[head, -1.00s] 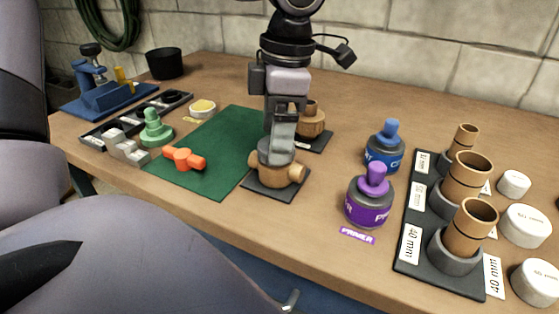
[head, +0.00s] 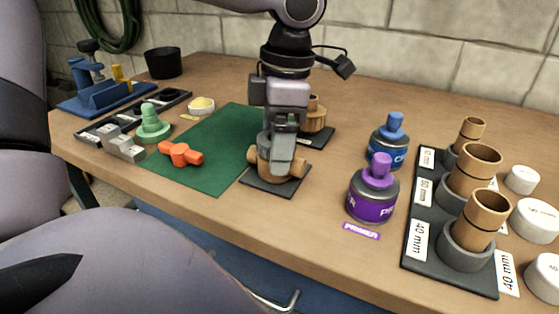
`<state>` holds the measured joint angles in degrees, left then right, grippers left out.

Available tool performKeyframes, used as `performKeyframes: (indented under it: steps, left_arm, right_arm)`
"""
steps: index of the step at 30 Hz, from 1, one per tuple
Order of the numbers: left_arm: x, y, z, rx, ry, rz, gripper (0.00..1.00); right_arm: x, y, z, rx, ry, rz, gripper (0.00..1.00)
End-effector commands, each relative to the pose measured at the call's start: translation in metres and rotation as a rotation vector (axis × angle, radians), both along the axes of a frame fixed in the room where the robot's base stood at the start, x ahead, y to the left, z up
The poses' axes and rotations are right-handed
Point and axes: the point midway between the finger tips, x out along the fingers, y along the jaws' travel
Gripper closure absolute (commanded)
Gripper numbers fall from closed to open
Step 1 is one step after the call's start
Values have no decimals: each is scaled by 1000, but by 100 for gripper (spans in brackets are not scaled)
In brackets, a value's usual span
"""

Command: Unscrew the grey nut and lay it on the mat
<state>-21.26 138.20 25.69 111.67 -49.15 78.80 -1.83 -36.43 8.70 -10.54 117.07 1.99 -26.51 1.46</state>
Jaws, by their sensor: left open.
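My left gripper (head: 278,166) points down over a brown fitting with side stubs (head: 297,168). The fitting stands on a small dark base plate (head: 262,187) near the front edge of the bench. The jaws are open at the fitting's top and cover most of it. I cannot make out the grey nut; the gripper hides where it might sit, and I cannot tell whether the fingers touch anything. The green mat (head: 213,150) lies flat just left of the fitting, with an orange valve-like part (head: 181,153) on its left edge. My right gripper is not in view.
A second brown fitting (head: 314,119) stands behind the gripper. Blue (head: 388,144) and purple (head: 373,195) cans stand to its right, then a rack (head: 419,268) of brown pipes. A parts tray (head: 174,106) and green piece (head: 153,124) lie left. The mat's middle is clear.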

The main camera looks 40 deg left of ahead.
Motion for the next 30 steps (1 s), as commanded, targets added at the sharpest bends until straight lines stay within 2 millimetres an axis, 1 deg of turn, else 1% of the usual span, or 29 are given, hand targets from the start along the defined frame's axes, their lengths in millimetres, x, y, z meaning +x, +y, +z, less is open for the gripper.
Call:
performKeyframes:
  steps: [4,5,6,8,9,12,14,19,30]
  left_arm:
    - [0,0,1,0,0,0,20]
    - [0,0,1,0,0,0,30]
    - [0,0,1,0,0,0,43]
    - [0,0,1,0,0,0,62]
    - [0,0,1,0,0,0,70]
    - [0,0,0,0,0,9,70]
    - [0,0,-1,2,-2,46,70]
    - [0,0,3,1,0,39,70]
    - [0,0,22,0,0,40,70]
  right_arm:
    - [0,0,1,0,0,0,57]
    - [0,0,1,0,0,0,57]
    - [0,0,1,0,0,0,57]
    - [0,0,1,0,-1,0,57]
    - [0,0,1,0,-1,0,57]
    - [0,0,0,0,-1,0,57]
    - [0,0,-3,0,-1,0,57]
    - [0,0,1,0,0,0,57]
    - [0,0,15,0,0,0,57]
